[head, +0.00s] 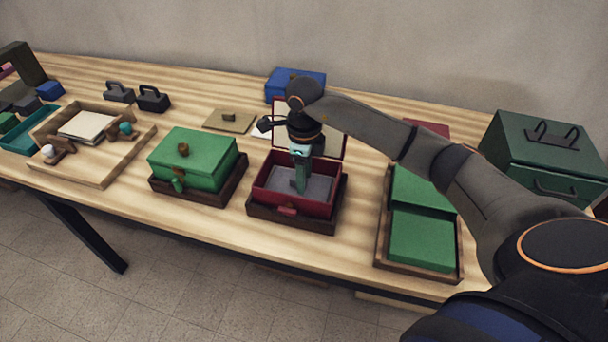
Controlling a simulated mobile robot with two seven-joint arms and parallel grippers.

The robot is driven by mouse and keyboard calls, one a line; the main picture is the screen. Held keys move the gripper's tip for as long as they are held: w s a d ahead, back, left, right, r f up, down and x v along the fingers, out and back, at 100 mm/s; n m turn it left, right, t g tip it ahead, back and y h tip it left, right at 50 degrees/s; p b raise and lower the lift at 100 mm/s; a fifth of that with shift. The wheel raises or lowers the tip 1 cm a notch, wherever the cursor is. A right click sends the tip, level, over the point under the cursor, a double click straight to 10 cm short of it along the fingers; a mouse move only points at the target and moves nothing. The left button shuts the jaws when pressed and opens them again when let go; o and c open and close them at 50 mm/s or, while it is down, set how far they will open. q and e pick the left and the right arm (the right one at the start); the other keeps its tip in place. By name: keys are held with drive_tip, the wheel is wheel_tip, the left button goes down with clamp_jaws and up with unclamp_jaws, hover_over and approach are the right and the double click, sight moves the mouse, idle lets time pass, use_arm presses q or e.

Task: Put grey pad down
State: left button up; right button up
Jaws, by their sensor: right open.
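The grey pad (318,186) lies flat inside the open red box (287,206), seen past my gripper. The red box sits in a dark wooden tray (291,222), with its lid raised at the back. My right gripper (300,185) reaches down into the box, over the pad. It is open, and its fingers cover part of the pad. Whether the fingertips touch the pad cannot be told. My left gripper is not in view.
A closed green box (193,152) stands just left of the red one. A wooden tray with green pads (421,240) lies to the right, under my arm. A blue box (295,83) is behind. A dark green cabinet (545,150) stands at far right.

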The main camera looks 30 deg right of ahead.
wheel_tip(320, 180, up, 12)
drive_tip(key=shift+b, duration=0.35)
drive_tip(key=shift+c, duration=0.4)
idle(0.6)
